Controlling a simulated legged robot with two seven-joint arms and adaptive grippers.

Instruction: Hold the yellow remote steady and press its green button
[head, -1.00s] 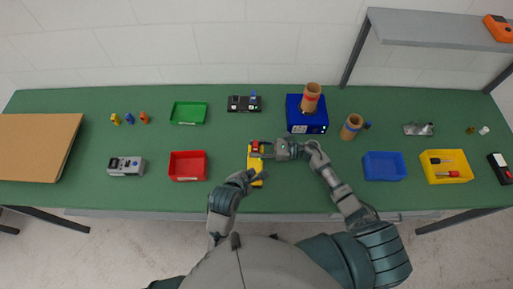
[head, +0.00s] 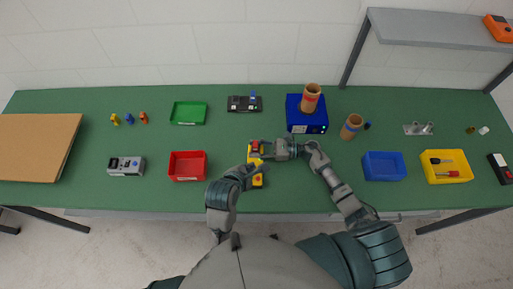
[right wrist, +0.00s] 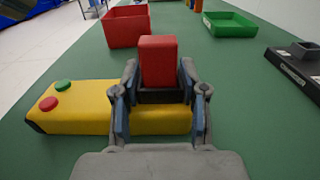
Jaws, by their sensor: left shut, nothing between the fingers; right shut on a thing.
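The yellow remote (head: 258,183) lies on the green table in front of me; it also shows in the right wrist view (right wrist: 88,108). There its green button (right wrist: 62,86) and red button (right wrist: 50,104) sit on the left end, uncovered. My right gripper (head: 264,150) is shut on a red block with a dark base (right wrist: 158,62) at the remote's other end; whether the block is part of the remote I cannot tell. My left gripper (head: 250,169) is shut and empty, over the remote's left edge in the head view. The green button is hidden there; contact cannot be told.
A red tray (head: 188,178) stands left of the remote, a green tray (head: 188,122) behind it. A black device (head: 244,104) lies behind the remote. A blue box (head: 294,122) and a blue tray (head: 384,178) are to the right. The table is clear just around the remote.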

